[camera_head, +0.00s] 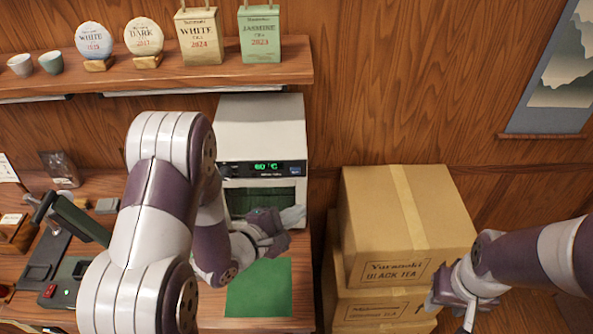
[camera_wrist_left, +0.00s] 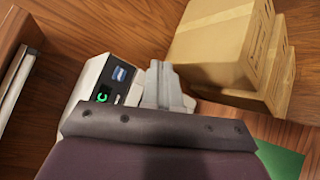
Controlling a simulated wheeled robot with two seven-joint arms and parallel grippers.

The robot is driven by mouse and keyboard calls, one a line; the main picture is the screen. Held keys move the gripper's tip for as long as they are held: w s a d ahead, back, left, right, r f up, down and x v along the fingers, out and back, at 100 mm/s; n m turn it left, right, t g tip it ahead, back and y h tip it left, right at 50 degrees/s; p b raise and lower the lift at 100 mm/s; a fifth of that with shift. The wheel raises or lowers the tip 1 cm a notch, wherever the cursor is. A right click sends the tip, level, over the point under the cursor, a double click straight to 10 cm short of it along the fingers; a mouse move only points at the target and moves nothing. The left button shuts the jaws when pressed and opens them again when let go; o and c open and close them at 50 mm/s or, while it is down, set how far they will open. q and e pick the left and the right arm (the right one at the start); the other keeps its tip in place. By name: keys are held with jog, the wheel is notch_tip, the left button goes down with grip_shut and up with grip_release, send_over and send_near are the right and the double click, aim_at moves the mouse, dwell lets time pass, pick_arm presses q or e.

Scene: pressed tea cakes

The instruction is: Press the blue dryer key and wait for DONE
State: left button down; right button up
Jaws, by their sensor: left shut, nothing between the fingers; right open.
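The dryer (camera_head: 262,130) is a pale box on the counter with a dark panel; its green display (camera_head: 265,167) reads "60 °C". The blue key (camera_head: 296,170) sits at the right end of that panel. In the left wrist view the blue key (camera_wrist_left: 123,74) shows just left of my left gripper (camera_wrist_left: 163,82). In the head view my left gripper (camera_head: 292,216) is shut and empty, in front of the dryer's lower right, below the key and apart from it. My right gripper (camera_head: 468,314) is open near the boxes at the lower right.
Stacked cardboard boxes (camera_head: 405,220) stand right of the dryer. A green mat (camera_head: 259,290) lies on the counter in front. A shelf (camera_head: 160,72) above carries tea cakes, packets and cups. A press-like device (camera_head: 65,220) is at the left, partly behind my left arm.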

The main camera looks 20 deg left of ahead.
aim_at(295, 170)
pick_arm(q)
jog(key=w+a, duration=0.2)
jog(key=w, duration=0.6)
jog(key=shift+a, duration=0.3)
jog(key=shift+r, duration=0.1)
dwell(1.6)
jog(key=shift+w+a, duration=0.1)
jog(key=shift+w, duration=0.3)
